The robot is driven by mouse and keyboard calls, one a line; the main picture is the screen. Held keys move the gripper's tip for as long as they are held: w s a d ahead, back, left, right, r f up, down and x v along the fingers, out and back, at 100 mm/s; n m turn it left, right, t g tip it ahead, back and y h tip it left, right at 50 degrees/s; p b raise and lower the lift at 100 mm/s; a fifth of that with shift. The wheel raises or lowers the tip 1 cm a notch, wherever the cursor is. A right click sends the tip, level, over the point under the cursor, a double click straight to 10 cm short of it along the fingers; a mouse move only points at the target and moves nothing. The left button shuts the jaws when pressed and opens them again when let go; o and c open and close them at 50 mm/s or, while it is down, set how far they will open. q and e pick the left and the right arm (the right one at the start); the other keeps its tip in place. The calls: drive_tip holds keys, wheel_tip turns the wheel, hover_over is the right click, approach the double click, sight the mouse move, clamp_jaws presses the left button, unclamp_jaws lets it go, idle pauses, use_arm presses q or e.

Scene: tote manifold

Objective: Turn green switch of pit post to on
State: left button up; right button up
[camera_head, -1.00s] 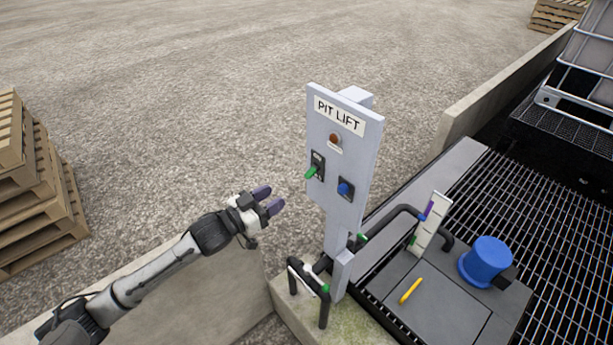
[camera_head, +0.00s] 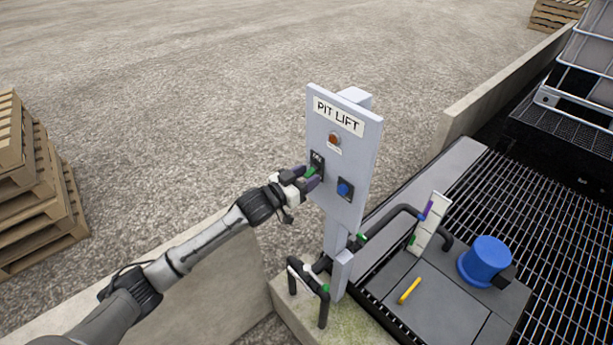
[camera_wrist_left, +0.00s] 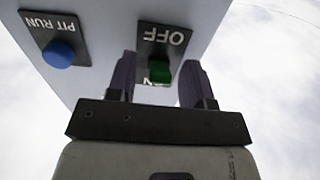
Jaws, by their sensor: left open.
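The pit post is a grey panel (camera_head: 345,135) labelled PIT LIFT. Its green switch (camera_head: 311,172) sits on a dark plate at the panel's left side, partly hidden by my gripper. In the left wrist view the green switch (camera_wrist_left: 159,70) shows between the two fingers, below an upside-down OFF label. My left gripper (camera_head: 308,178) is open, with its purple fingers on either side of the switch. In the left wrist view the open left gripper (camera_wrist_left: 159,82) has a gap between each finger and the switch. My right gripper is not in view.
A blue knob (camera_head: 344,188) labelled PIT RUN sits beside the switch, and a red-orange lamp (camera_head: 334,139) above. Black pipes (camera_head: 322,290) stand at the post's foot. A concrete wall (camera_head: 215,280) runs below my arm. Stacked pallets (camera_head: 35,190) stand at left.

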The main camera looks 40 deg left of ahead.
sight(311, 171)
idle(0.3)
use_arm(q)
clamp_jaws()
drive_tip(key=shift+r+p, duration=0.25)
drive_tip(key=shift+p, duration=0.35)
wheel_tip(311, 171, up, 3)
drive_tip(key=g+y+p, duration=0.1)
drive_tip(key=g+p, duration=0.7)
drive_tip(key=p, duration=1.1)
drive_tip(key=shift+w+f, duration=0.1)
drive_tip(key=shift+f, duration=0.05)
drive_tip(key=shift+g+p, duration=0.6)
drive_tip(key=shift+p, duration=0.2)
drive_tip(key=shift+w+g+y+p, duration=0.1)
drive_tip(key=shift+g+y+p, duration=0.2)
drive_tip(key=shift+g+p, duration=0.35)
drive_tip(key=shift+f, duration=0.1)
